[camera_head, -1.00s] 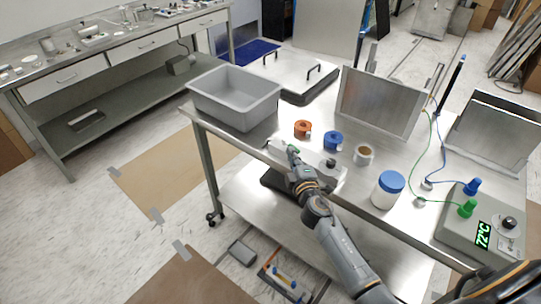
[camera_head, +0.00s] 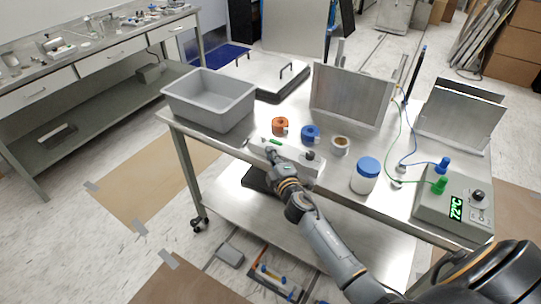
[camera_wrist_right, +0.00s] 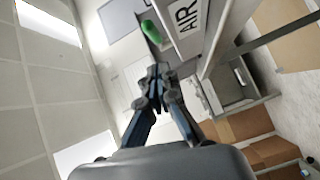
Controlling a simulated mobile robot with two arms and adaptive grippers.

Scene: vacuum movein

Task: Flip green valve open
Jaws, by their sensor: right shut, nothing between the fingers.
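The green valve handle (camera_head: 275,142) sits on top of a low pale box (camera_head: 312,168) near the front edge of the metal table. It also shows in the right wrist view (camera_wrist_right: 152,32), beside a label reading AIR. My right gripper (camera_head: 269,151) is at the front left of the box, just in front of the handle. In the wrist view its fingertips (camera_wrist_right: 157,72) are together with nothing between them, and a gap shows between them and the green handle. The gripper hides part of the box's front. My left gripper is not in view.
A black knob (camera_head: 310,155) stands on the same box. A blue-lidded jar (camera_head: 366,176) stands to the right, a grey bin (camera_head: 208,99) to the left.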

